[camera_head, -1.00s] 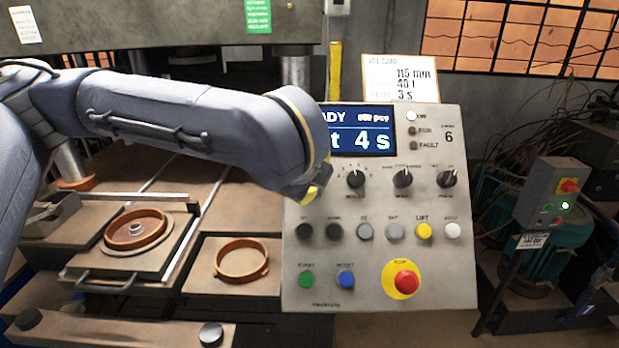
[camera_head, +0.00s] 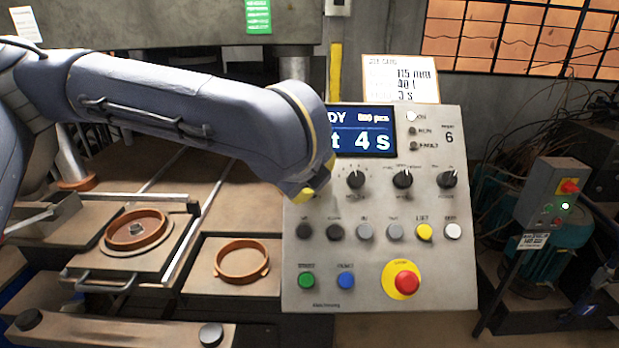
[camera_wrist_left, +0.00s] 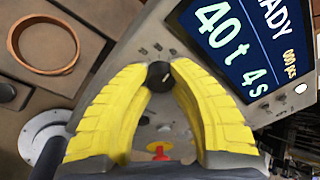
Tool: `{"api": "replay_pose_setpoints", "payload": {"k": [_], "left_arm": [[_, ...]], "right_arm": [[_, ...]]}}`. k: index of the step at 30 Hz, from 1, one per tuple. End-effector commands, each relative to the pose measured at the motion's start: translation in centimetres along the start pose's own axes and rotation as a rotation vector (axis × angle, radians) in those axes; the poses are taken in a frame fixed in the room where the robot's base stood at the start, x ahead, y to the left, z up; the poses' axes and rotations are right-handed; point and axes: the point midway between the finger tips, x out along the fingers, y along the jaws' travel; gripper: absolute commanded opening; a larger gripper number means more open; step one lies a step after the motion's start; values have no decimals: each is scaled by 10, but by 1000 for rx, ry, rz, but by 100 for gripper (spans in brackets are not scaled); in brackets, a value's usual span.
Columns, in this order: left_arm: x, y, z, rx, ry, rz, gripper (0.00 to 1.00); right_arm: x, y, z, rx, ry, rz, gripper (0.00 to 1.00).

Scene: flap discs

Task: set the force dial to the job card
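The control panel (camera_head: 430,275) faces me in the head view. Its display (camera_head: 365,130) shows 4 s; in the wrist view the display (camera_wrist_left: 232,45) reads READY and 40 t 4 s. The job card (camera_head: 400,80) above it reads 115 mm, 40 t and 3 s. My left gripper (camera_head: 308,192) is at the panel's upper left. In the wrist view its yellow fingertips (camera_wrist_left: 160,78) close on both sides of a black dial (camera_wrist_left: 159,74). That dial is hidden in the head view; its label is not readable. My right gripper is not in view.
Three more black knobs (camera_head: 402,178) sit to the right of the gripper. Below are rows of buttons and a red stop button (camera_head: 406,282). Orange rings (camera_head: 242,259) lie on the bench at left. A green-lit control box (camera_head: 552,195) stands at right.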

Motion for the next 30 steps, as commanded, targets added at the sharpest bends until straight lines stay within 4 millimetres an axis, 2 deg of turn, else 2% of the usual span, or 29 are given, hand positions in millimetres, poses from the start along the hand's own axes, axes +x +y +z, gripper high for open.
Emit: {"api": "replay_pose_setpoints", "payload": {"k": [1,8,16,20,30], "left_arm": [[0,1,-1,1,2,2,26],[0,0,0,0,0,0,51],[-1,0,0,-1,-1,-1,51],[-9,-1,1,-1,-2,-3,51],[-59,-1,1,1,-4,-5,51]], "right_arm": [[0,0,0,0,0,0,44],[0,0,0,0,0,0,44],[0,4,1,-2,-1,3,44],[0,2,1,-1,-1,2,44],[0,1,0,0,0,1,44]]}}
